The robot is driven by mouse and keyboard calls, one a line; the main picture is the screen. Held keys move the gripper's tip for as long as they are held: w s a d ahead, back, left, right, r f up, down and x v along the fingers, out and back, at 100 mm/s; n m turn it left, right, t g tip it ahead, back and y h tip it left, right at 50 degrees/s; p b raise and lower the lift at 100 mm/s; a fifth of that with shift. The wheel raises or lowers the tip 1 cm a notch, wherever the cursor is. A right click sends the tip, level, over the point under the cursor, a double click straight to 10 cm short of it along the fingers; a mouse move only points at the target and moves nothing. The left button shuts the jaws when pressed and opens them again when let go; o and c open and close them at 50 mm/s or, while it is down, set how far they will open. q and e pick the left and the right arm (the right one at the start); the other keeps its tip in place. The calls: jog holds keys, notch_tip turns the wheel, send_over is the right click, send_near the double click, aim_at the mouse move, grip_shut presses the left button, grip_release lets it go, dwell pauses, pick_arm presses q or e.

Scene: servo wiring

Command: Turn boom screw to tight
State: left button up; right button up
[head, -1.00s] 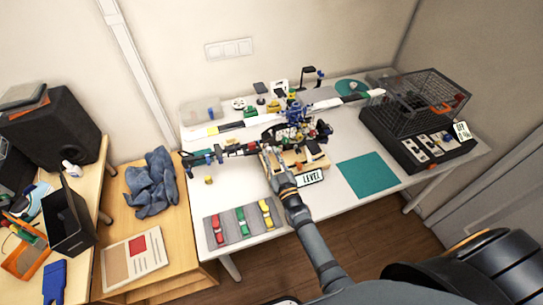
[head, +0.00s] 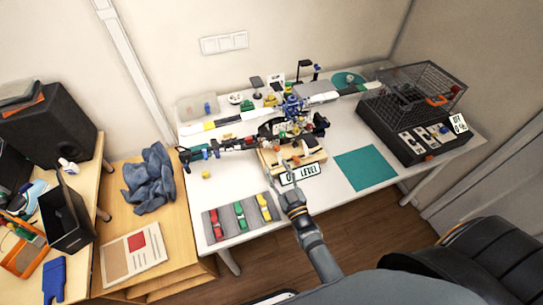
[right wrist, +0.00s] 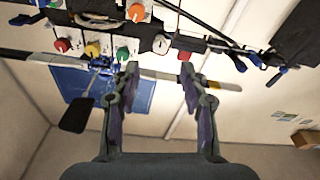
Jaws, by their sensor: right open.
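A long white and black boom (head: 222,123) lies across a cluttered stand with blue and coloured parts (head: 292,106) at the middle of the white table. Several coloured knobs show in the right wrist view, among them a red knob (right wrist: 63,45), a yellow knob (right wrist: 92,50) and a green knob (right wrist: 123,54). I cannot tell which one is the boom screw. My right gripper (head: 282,168) is in front of the stand, by its wooden base (head: 312,158). In the right wrist view its fingers (right wrist: 158,72) are apart, with nothing held between them. My left gripper is not in view.
A sign reading LEVEL (head: 300,174) is beside my right gripper. A grey tray with coloured clips (head: 228,219) lies at the front left. A teal mat (head: 367,168) lies to the right, with a wire cage (head: 413,98) on a black box behind it.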

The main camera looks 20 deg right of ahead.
jog(key=s, duration=0.3)
jog(key=shift+s+d+f, duration=0.1)
jog(key=shift+s+f, duration=0.2)
